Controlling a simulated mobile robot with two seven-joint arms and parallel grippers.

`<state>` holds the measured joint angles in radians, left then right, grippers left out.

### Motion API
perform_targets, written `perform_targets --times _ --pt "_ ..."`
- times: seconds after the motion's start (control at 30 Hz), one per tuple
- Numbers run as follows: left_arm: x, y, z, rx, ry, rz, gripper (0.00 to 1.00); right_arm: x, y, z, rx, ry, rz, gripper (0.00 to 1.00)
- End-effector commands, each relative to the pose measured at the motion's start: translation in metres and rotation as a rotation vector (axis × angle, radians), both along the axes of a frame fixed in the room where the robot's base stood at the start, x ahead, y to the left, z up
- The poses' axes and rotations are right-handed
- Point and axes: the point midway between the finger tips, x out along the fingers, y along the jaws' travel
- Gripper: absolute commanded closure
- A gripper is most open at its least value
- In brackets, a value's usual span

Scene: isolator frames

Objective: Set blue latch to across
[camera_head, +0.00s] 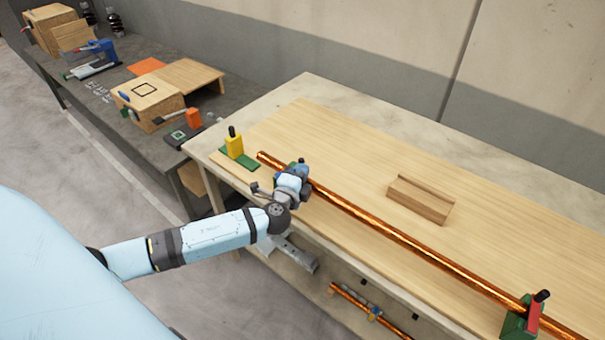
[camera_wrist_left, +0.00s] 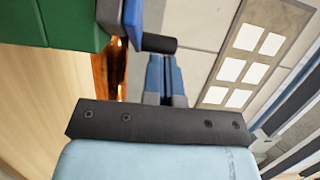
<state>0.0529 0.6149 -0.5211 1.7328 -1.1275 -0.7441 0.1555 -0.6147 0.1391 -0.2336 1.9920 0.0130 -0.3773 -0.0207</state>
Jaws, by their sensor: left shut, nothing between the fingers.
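The blue latch (camera_wrist_left: 131,18) shows in the left wrist view beside a green block (camera_wrist_left: 75,22), with its black handle (camera_wrist_left: 157,43) pointing to the right of the picture. The copper pipe (camera_wrist_left: 108,75) runs beside it. In the head view my left wrist covers most of this latch. My left gripper (camera_wrist_left: 166,64) is shut and empty, its fingertips close to the black handle. I cannot tell whether they touch it. In the head view the copper pipe (camera_head: 400,234) lies along the bench. My right gripper is not in view.
A yellow latch (camera_head: 234,146) stands at the bench's left end and a red latch (camera_head: 534,316) at the near right. A wooden block (camera_head: 420,200) lies behind the pipe. The board (camera_head: 330,135) is otherwise mostly clear. A grey side table holds boxes and tools.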

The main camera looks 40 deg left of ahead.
Motion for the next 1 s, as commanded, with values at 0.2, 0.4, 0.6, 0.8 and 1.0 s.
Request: perform_targets --times 0.2,0.4,0.6,0.8,1.0 --pt "0.001 0.0 0.0 -0.001 -0.001 0.009 1.0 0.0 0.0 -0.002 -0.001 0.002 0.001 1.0" --pt "0.007 0.002 -0.002 -0.006 -0.003 0.115 1.0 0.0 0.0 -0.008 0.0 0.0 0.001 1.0" --pt "0.014 0.008 0.0 -0.001 -0.003 0.132 1.0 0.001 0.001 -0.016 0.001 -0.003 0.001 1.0" --pt "0.014 0.008 0.001 0.0 -0.002 0.13 1.0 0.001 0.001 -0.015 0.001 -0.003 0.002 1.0" --pt "0.014 0.008 0.001 0.0 -0.003 0.129 1.0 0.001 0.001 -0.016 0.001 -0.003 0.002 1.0"
